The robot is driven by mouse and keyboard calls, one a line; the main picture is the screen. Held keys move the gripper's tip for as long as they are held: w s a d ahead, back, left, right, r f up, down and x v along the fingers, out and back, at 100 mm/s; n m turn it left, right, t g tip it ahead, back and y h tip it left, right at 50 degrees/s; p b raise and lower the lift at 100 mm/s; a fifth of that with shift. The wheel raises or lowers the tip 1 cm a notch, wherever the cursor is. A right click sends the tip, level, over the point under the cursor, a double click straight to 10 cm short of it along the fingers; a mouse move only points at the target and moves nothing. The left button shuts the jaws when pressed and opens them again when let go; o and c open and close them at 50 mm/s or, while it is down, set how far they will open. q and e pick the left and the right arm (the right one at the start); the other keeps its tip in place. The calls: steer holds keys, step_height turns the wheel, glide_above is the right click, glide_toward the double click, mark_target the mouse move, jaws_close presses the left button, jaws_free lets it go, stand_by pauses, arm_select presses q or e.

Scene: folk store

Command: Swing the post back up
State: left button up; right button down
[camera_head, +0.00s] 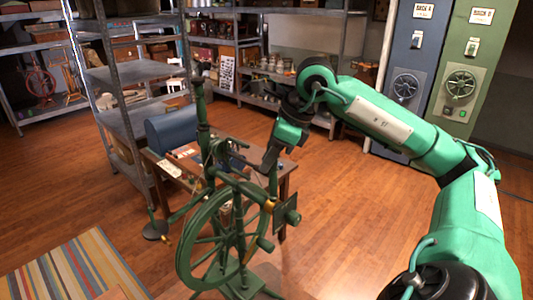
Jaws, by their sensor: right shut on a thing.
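A dark green spinning wheel (183,262) stands upright on the floor in the middle foreground. A tall turned post (201,115) rises at its left side. A shorter dark upright post (273,183) stands at its right side, above a square block (287,214) at the wheel's right edge. My right gripper (268,165) reaches down from the upper right and is shut at the top of this shorter post; the fingertips and the post are both dark, so the exact contact is hard to see. My left gripper is not in view.
A small wooden table (288,166) with a blue domed box (173,131) stands close behind the wheel. Metal shelves (143,72) stand at the left and back. A striped rug (75,272) lies front left. The floor at right is clear.

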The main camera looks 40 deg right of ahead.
stand_by(0.4)
steer(key=c, duration=1.4)
jaws_free()
steer(key=shift+o, duration=1.1)
steer(key=shift+a, duration=0.15)
steer(key=shift+s+d+r, duration=0.15)
steer(key=shift+d+r, duration=0.05)
steer(key=shift+r, duration=0.25)
steer(key=v, duration=1.2)
steer(key=shift+r, duration=0.35)
steer(key=shift+s, duration=0.1)
